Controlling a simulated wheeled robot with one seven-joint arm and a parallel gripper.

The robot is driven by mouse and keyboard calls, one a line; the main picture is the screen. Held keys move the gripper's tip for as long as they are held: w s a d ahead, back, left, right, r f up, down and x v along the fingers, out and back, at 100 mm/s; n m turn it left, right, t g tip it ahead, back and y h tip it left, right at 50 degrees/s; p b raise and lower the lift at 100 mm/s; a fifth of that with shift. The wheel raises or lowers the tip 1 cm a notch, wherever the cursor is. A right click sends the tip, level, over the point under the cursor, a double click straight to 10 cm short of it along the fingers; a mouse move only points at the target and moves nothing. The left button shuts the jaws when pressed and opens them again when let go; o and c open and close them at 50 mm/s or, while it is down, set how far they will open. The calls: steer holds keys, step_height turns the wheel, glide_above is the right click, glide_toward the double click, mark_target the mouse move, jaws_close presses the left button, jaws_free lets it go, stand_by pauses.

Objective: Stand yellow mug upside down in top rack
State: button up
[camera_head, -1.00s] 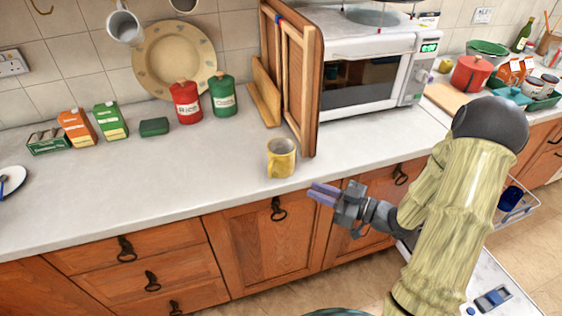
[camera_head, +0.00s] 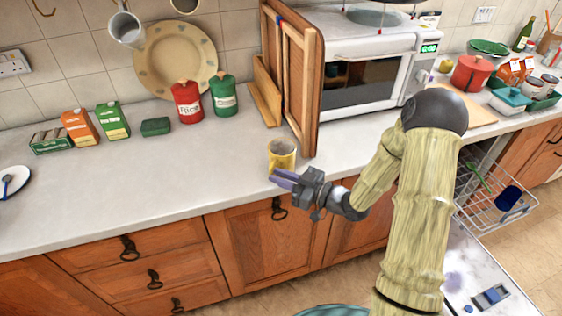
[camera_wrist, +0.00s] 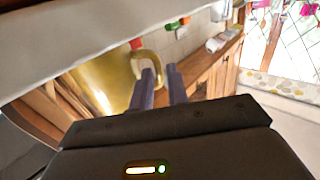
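The yellow mug (camera_head: 282,152) stands upright on the pale worktop near its front edge, left of the microwave. My gripper (camera_head: 275,177) is at the mug's near side, low by the worktop edge. In the wrist view the two purple fingers (camera_wrist: 159,72) are apart with nothing clearly held between them. The mug (camera_wrist: 98,88) fills the left of that view, its handle close to the fingertips; I cannot tell whether they touch. A pulled-out wire rack (camera_head: 480,217) at the right holds a dark blue item (camera_head: 509,198) and a green utensil (camera_head: 475,177).
Wooden boards (camera_head: 296,85) lean left of the microwave (camera_head: 370,80), close behind the mug. Red (camera_head: 187,102) and green (camera_head: 223,96) canisters and several cartons stand along the wall. The worktop (camera_head: 150,180) left of the mug is clear.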

steer(key=x, duration=0.1)
steer(key=p+x, duration=0.1)
steer(key=x, duration=0.2)
steer(key=shift+w+a+r, duration=0.25)
steer(key=shift+a+r, duration=0.05)
steer(key=shift+r, duration=0.05)
steer(key=shift+w+a, duration=0.15)
jaws_close()
